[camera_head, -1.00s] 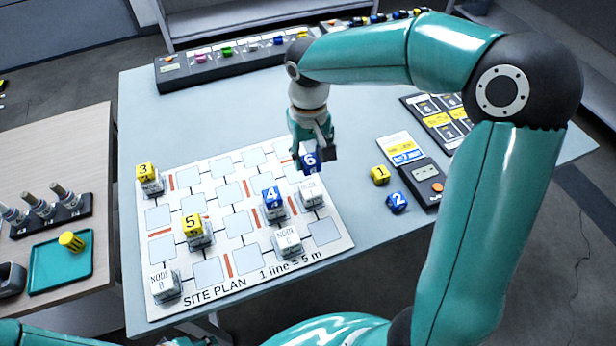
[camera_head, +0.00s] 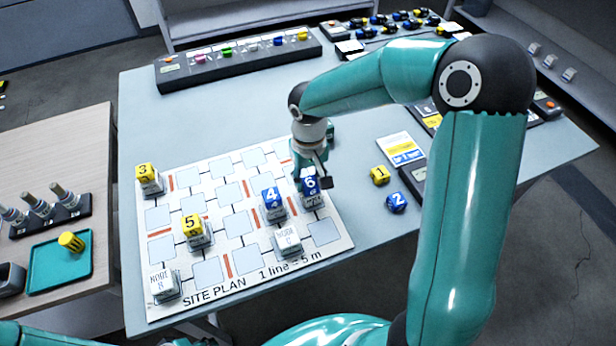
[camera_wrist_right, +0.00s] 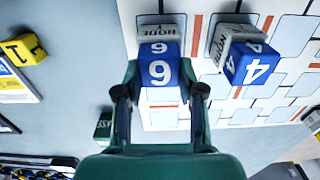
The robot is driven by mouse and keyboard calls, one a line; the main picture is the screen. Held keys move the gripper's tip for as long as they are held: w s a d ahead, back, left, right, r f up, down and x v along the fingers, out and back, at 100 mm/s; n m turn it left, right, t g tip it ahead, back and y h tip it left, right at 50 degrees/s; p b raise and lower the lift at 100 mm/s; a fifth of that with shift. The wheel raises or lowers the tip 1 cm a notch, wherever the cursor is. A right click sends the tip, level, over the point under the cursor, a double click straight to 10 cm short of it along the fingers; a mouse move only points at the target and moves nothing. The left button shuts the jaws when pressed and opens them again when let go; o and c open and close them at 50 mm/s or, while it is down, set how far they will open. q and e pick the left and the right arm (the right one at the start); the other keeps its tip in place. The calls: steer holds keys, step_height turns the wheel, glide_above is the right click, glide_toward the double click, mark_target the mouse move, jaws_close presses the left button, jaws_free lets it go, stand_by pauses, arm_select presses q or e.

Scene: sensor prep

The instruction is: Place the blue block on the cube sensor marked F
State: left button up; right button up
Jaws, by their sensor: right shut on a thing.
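My right gripper (camera_head: 311,186) is shut on a blue block marked 6 (camera_head: 309,181), over the right side of the site plan board (camera_head: 220,268). A white cube sensor (camera_head: 312,201) is directly under the block; the block appears to sit on it, though a small gap cannot be ruled out. In the right wrist view the block (camera_wrist_right: 160,72) is between both fingers (camera_wrist_right: 160,92), and the sensor (camera_wrist_right: 155,31) beyond it reads NODE; its letter is not clearly readable. My left gripper is out of view.
Blue block 4 (camera_head: 271,196) stands on the neighbouring sensor, close to the left. Yellow blocks 5 (camera_head: 192,224) and 3 (camera_head: 145,171) stand on other sensors. Sensor C (camera_head: 288,242) and sensor B (camera_head: 163,284) are bare. Loose blocks 1 (camera_head: 380,175) and 2 (camera_head: 396,202) lie right.

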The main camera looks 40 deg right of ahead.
mark_target(308, 180)
steer(key=o, duration=1)
steer(key=shift+r, duration=0.1)
step_height(308, 180, up, 12)
steer(key=shift+p, duration=0.35)
steer(key=shift+r, duration=0.1)
